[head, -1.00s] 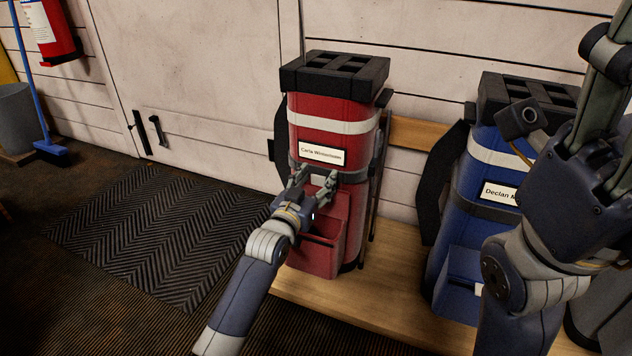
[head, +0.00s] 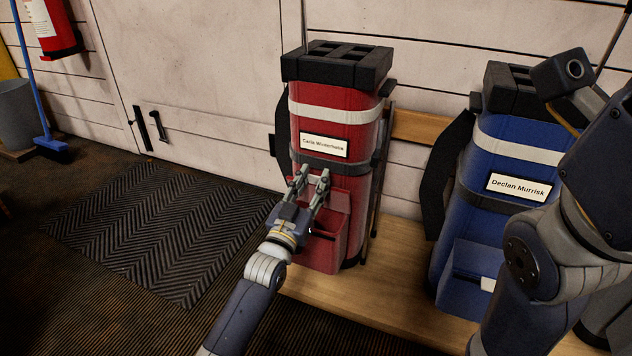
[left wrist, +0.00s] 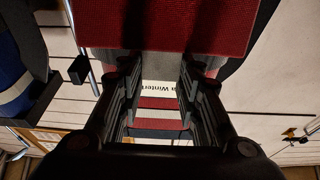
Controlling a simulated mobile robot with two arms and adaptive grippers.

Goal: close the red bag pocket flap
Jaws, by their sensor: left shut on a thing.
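The red golf bag (head: 331,128) stands upright with a black top and a "Carla" name label. Its front pocket (head: 322,252) is low on the bag, with a dark opening along the top. The pocket flap (head: 339,196) stands raised against the bag's front, above the opening. My left gripper (head: 310,175) is at the flap, below the label, and is shut on it; its fingers hide part of the flap. In the left wrist view, red fabric (left wrist: 165,25) fills the top between the fingers. My right arm is at the right edge, but its fingers do not show.
A blue golf bag (head: 512,150) labelled "Declan Murrisk" stands to the right, partly behind my right arm. Both bags stand on a wooden platform (head: 345,298). A dark mat (head: 165,230) lies to the left. A broom (head: 48,146) and grey bin (head: 17,115) are far left.

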